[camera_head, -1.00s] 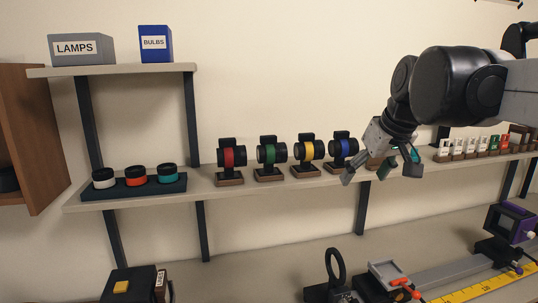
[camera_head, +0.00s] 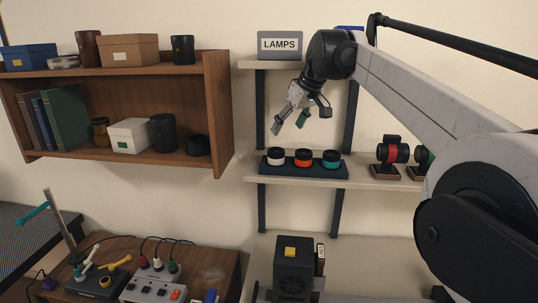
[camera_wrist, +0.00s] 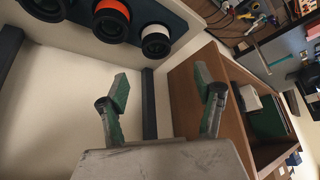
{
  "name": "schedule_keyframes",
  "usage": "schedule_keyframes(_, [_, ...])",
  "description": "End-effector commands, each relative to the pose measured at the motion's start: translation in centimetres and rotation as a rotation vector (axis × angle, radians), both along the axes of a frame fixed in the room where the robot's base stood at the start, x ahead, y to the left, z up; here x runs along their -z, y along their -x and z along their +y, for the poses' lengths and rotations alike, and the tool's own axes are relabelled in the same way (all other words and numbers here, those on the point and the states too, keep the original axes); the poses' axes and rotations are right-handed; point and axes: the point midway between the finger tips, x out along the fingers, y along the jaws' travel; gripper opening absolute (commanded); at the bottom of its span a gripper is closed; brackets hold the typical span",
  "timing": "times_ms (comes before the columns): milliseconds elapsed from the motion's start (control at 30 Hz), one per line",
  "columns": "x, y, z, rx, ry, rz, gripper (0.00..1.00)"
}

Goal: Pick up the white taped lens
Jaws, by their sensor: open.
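The white taped lens (camera_head: 276,157) is a short dark cylinder with a white band. It stands at the left end of a dark tray (camera_head: 306,172) on the wall shelf, beside an orange-banded lens (camera_head: 303,157) and a teal-banded lens (camera_head: 331,159). In the wrist view the white taped lens (camera_wrist: 156,42) is at the top middle, beyond the fingers. My gripper (camera_head: 299,123) is open and empty, above and slightly right of the white taped lens, apart from it. Its two green-padded fingers are spread in the wrist view (camera_wrist: 160,95).
A wooden bookcase (camera_head: 217,115) stands to the left of the shelf. A LAMPS box (camera_head: 280,45) sits on the upper shelf above my gripper. Free wall lies behind my gripper.

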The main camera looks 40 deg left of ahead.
Motion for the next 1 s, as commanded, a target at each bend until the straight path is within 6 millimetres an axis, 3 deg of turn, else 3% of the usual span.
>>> schedule_keyframes(167, [1.5,-0.1,1.1,-0.006,0.0,0.0,0.65])
schedule_keyframes(500, [6.4,-0.7,3.9,-0.006,-0.001,0.0,0.65])
schedule_keyframes(833, [8.1,-1.1,4.6,-0.004,0.0,0.0,0.65])
schedule_keyframes(1000, [9.9,-1.8,5.3,-0.004,0.0,0.0,0.65])
